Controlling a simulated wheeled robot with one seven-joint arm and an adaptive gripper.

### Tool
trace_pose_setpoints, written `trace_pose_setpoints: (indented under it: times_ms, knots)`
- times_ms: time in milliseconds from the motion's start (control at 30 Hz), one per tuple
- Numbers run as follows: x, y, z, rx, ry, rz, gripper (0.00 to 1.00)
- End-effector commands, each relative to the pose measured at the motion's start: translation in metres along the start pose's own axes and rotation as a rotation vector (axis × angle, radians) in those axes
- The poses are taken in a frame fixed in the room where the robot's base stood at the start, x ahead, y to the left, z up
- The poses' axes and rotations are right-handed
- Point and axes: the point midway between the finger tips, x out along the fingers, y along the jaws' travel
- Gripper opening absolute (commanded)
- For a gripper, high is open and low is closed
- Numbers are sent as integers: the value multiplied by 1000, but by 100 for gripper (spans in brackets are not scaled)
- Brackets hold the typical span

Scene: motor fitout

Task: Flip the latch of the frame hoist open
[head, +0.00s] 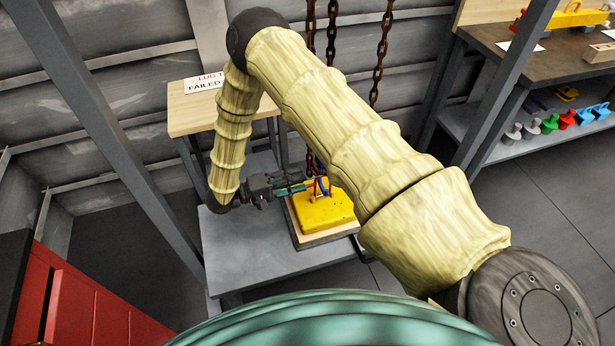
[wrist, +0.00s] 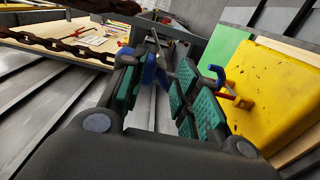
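A yellow block (head: 325,210) lies on a wooden board on a low grey table, and its yellow face (wrist: 275,95) fills the right of the wrist view. Small blue parts (head: 322,186) and red parts (head: 316,188) stand at its top, close to my fingertips. In the wrist view a blue hook-shaped piece (wrist: 217,75) and a red rod (wrist: 229,94) show just right of my fingers. Another blue piece (wrist: 149,67) shows between the fingers. My gripper (wrist: 160,62) has teal pads and a gap between them. Which small part is the latch, and whether anything touches it, I cannot tell.
Rusty chains (head: 382,50) hang from above behind my arm. A wooden-topped stand (head: 185,118) with a sign (head: 205,82) is behind. A workbench (head: 485,40) with coloured items is at right. The grey table (head: 235,255) is bare in front. A red cabinet (head: 75,310) is at lower left.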

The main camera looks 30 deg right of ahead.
Motion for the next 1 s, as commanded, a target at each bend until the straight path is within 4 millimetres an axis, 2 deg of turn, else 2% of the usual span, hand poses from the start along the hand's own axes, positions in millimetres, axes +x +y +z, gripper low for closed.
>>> trace_pose_setpoints:
  times_ms: [200, 400, 600, 1000]
  knots:
    - [-40, 0, 0, 0, 2, 0, 32]
    - [-63, 0, -1, 0, 1, -1, 32]
    - [-71, 0, -1, 0, 0, 0, 32]
    - [-71, 0, -1, 0, 0, 0, 32]
